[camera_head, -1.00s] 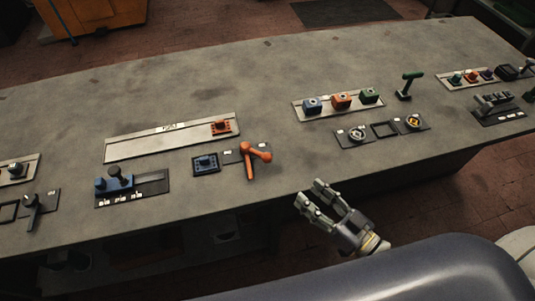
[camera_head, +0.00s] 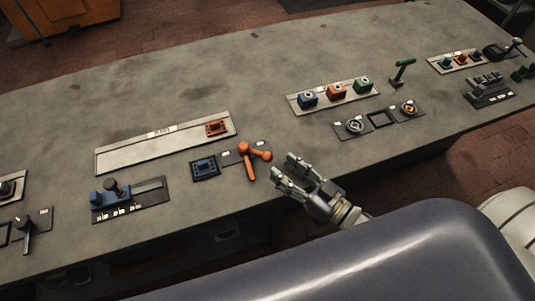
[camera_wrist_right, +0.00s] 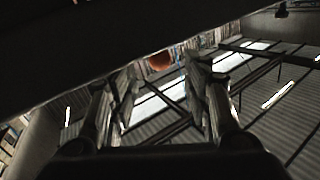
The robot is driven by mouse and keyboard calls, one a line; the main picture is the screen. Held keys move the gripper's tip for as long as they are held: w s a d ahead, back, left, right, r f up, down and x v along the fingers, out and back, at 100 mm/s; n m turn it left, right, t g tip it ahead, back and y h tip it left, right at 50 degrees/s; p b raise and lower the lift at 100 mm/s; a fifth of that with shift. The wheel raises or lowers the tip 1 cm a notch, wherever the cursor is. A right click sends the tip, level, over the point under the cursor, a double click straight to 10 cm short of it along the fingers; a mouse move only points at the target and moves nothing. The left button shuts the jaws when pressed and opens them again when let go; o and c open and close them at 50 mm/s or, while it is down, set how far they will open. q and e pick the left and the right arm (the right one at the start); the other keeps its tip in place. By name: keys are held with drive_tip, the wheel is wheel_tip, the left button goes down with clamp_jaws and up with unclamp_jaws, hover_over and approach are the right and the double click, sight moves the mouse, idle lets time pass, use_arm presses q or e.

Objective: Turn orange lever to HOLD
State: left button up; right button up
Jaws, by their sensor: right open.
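The orange lever (camera_head: 251,160) stands on a dark plate with small white labels near the front edge of the grey bench. It has a handle pointing toward the front and a rounded knob to the right. The label text is too small to read. My right gripper (camera_head: 281,168) is open and empty, just right of the lever and apart from it. In the right wrist view its two fingers (camera_wrist_right: 160,95) are spread, and a blurred orange round shape (camera_wrist_right: 159,61) shows beyond them. My left gripper is not in view.
A blue block (camera_head: 205,167) on a dark plate sits just left of the lever. A long pale panel with an orange block (camera_head: 216,128) lies behind. Blue, orange and green blocks and a green lever (camera_head: 402,72) stand to the right. The bench top (camera_head: 200,80) behind is clear.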

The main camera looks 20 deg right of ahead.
sight(267, 156)
drive_tip(key=x, duration=0.6)
drive_tip(key=shift+w+a+p, duration=0.2)
drive_tip(key=shift+w+p, duration=0.1)
drive_tip(key=shift+p, duration=0.1)
drive_tip(key=shift+c, duration=0.6)
clamp_jaws()
